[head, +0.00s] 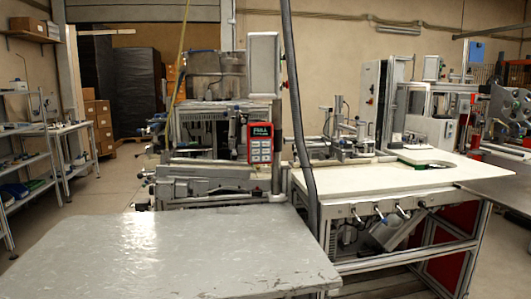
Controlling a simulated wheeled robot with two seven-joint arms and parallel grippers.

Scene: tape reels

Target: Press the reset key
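A red control panel (260,143) with a dark label strip and several pale keys stands upright on the machine (205,180) at the middle of the head view. The keys are too small to read, so I cannot tell which one is the reset key. Neither of my grippers shows in this view.
A grey, shiny-topped table (150,255) fills the near left. A white worktable (385,178) stands to the right, with levers under its front edge. A thick dark hose (300,110) hangs just right of the panel. Open floor lies at the left.

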